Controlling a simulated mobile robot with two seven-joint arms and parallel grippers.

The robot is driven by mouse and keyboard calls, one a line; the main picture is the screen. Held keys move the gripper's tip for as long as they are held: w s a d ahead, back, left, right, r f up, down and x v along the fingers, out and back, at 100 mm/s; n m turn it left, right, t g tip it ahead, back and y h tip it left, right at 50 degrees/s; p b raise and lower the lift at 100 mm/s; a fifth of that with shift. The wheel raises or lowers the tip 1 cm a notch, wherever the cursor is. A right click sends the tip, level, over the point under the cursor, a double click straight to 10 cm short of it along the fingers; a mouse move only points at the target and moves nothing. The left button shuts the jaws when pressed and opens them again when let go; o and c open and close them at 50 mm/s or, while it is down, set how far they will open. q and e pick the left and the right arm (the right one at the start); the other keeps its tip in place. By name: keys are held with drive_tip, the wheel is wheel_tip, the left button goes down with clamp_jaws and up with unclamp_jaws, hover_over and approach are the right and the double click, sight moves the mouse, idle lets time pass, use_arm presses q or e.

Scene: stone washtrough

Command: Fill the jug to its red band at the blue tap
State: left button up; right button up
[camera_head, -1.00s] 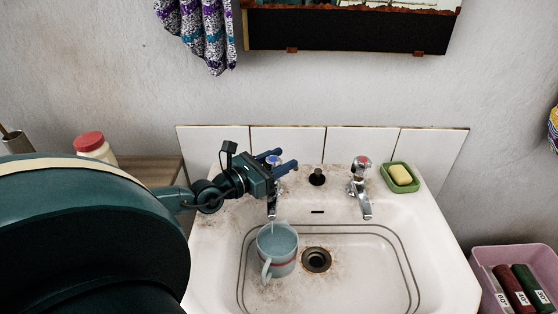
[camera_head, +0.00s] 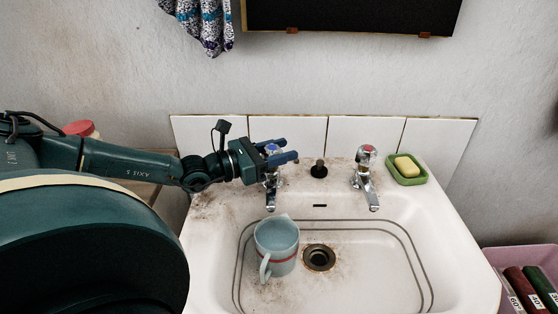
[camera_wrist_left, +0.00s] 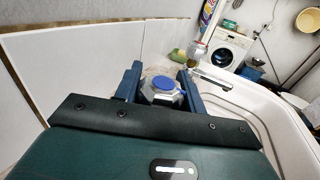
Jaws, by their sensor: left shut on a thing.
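The blue tap (camera_head: 272,180) is chrome with a blue-marked top and stands at the sink's back left. My left gripper (camera_head: 278,152) is shut on its handle. In the left wrist view the blue cap (camera_wrist_left: 163,83) shows between my two fingers (camera_wrist_left: 160,88). The jug (camera_head: 277,248) is pale blue-grey and stands upright in the basin under the tap's spout, its handle toward the front left. Its red band (camera_head: 284,261) runs around its lower half. Its inside looks bluish; I cannot tell the water level against the band. No clear stream shows. My right gripper is out of view.
The red tap (camera_head: 366,180) stands at the back right of the sink (camera_head: 450,265). A green soap dish (camera_head: 407,177) with yellow soap (camera_head: 406,164) sits right of it. The drain (camera_head: 319,257) is right of the jug. A pink crate (camera_head: 510,258) stands at lower right.

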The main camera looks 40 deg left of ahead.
sight(263, 152)
use_arm(q)
drive_tip(key=shift+f+m+h, duration=0.1)
drive_tip(key=shift+m+h, duration=0.2)
drive_tip(key=shift+h, duration=0.1)
drive_tip(key=shift+g, duration=0.3)
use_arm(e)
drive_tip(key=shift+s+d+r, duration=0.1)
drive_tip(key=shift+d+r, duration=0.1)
use_arm(q)
drive_tip(key=o, duration=1)
drive_tip(key=shift+d, duration=0.1)
drive_tip(key=shift+s+r, duration=0.2)
drive_tip(key=p+v, duration=0.3)
drive_tip(key=p, duration=0.1)
drive_tip(key=p+v, duration=0.1)
drive_tip(key=v, duration=0.1)
drive_tip(key=shift+s+a+r+p, duration=0.2)
drive_tip(key=shift+a+r+p, duration=0.1)
drive_tip(key=shift+p, duration=0.1)
drive_tip(key=v, duration=0.2)
drive_tip(key=p+v, duration=0.1)
drive_tip(key=v, duration=0.1)
drive_tip(key=f+v, duration=0.1)
drive_tip(key=v, duration=0.2)
drive_tip(key=shift+s+a+p, duration=0.1)
drive_tip(key=shift+p, duration=0.25)
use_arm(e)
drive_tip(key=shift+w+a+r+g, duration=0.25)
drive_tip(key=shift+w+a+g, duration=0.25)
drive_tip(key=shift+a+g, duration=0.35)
